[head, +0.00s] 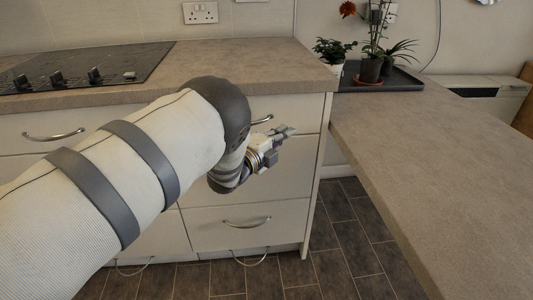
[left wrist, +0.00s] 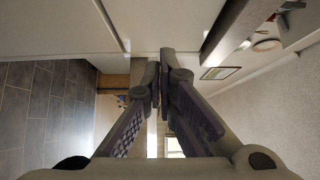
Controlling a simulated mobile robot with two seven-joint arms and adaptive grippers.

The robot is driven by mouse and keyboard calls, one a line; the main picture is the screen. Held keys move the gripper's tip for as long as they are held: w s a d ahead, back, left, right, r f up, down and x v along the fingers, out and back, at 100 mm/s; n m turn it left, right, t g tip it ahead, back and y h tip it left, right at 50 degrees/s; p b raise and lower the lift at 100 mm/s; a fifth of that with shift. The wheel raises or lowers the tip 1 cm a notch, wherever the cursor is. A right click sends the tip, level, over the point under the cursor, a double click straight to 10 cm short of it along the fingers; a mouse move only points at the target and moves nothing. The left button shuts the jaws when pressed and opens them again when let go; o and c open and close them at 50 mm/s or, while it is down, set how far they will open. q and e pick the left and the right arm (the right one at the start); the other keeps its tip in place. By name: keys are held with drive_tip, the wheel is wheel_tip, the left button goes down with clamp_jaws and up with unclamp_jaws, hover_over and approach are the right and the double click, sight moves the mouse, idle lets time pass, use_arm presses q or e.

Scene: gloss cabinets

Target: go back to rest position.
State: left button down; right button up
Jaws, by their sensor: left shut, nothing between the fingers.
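My left arm comes in from the left in the head view and reaches across the front of the cabinets. My left gripper (head: 286,132) is in front of the right-hand drawers, just below the counter edge. It also shows in the left wrist view (left wrist: 158,84), where its two fingers meet at the tips with nothing between them. The fingers look apart from the cabinet fronts, but the exact gap cannot be told. My right gripper is in neither view.
A counter (head: 230,62) with a black hob (head: 85,66) lies behind my arm. Drawers with metal handles (head: 246,222) are below it. A second worktop (head: 440,135) runs along the right, with potted plants on a dark tray (head: 402,80). The tiled floor (head: 345,245) between is clear.

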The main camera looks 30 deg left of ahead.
use_arm(q)
drive_tip(key=s+a, duration=0.2)
drive_tip(key=s, duration=0.5)
drive_tip(key=s+a+f+n+g+y+p, duration=0.1)
drive_tip(key=s+f+n+g+y+p, duration=0.1)
drive_tip(key=s+f+n+g, duration=0.6)
drive_tip(key=s+a+f+n+g+y+p, duration=0.15)
drive_tip(key=s+f+n, duration=0.25)
drive_tip(key=s+f, duration=0.8)
drive_tip(key=s+d+r+n+g, duration=0.1)
drive_tip(key=s+d+n+g, duration=0.1)
drive_tip(key=s, duration=0.9)
drive_tip(key=s+d+r+n+g+p, duration=0.1)
drive_tip(key=s+d+n+g, duration=0.2)
drive_tip(key=s, duration=0.8)
drive_tip(key=s+d+n+g, duration=0.2)
drive_tip(key=s+g, duration=0.3)
drive_tip(key=s, duration=0.6)
drive_tip(key=shift+s+d+r+n, duration=0.3)
drive_tip(key=shift+r+n, duration=0.1)
drive_tip(key=shift+n, duration=0.4)
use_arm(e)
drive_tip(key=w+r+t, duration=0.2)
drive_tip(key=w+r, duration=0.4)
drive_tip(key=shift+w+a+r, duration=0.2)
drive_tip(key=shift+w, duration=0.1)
use_arm(q)
drive_tip(key=shift+g, duration=0.25)
